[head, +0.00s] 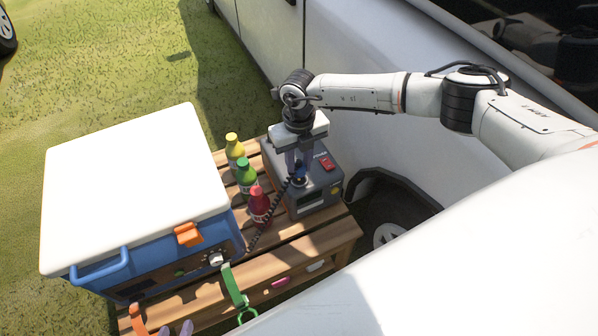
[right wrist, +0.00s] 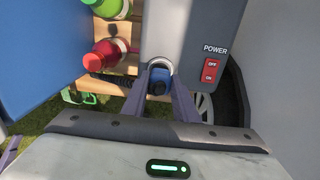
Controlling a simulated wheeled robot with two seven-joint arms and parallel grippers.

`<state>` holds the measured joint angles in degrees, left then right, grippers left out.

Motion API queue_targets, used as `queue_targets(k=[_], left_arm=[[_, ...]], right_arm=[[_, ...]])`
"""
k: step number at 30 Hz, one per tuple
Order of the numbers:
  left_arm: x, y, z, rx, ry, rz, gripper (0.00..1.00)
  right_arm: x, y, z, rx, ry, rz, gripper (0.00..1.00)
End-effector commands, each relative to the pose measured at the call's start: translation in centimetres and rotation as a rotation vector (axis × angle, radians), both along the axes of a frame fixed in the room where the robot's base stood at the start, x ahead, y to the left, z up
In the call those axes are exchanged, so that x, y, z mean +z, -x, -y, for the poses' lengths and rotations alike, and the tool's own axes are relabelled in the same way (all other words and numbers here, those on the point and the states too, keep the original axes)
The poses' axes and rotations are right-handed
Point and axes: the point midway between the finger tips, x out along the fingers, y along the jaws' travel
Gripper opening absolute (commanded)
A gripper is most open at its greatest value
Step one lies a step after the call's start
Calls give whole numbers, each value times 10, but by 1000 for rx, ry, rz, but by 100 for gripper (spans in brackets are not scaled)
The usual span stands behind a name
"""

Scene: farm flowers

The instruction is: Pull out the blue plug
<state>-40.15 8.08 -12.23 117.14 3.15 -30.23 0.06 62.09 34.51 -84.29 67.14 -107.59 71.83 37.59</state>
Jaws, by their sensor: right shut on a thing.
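The blue plug (head: 300,172) is at the front of the grey power box (head: 313,201), with a black coiled cord running down from it. In the right wrist view the blue plug (right wrist: 159,77) sits at a silver ring on the box edge; I cannot tell how deep it is seated. My right gripper (head: 298,163) points down and is shut on the plug, with one finger on each side in the right wrist view (right wrist: 160,88). My left gripper (head: 176,329) shows only as two fingertips, apart and empty, at the bottom edge.
The box and a white-lidded blue cooler (head: 130,185) stand on a slatted wooden table (head: 302,246). Yellow, green (head: 246,174) and red (head: 259,204) bottles stand between them. A white vehicle (head: 352,52) is close behind. A red power switch (right wrist: 212,70) is on the box.

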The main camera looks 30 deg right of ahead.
Motion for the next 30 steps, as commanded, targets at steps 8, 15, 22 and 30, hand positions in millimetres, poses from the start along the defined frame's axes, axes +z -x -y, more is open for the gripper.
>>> queue_targets(k=[8, 15, 22, 30], left_arm=[[12, 0, 0, 0, 0, 0, 31], [20, 0, 0, 0, 0, 0, 31], [27, 0, 0, 0, 0, 0, 31], [27, 0, 0, 0, 0, 0, 31]], right_arm=[[14, 0, 0, 0, 0, 1, 0], [23, 0, 0, 0, 0, 1, 0], [31, 0, 0, 0, 0, 1, 0], [31, 0, 0, 0, 0, 1, 0]])
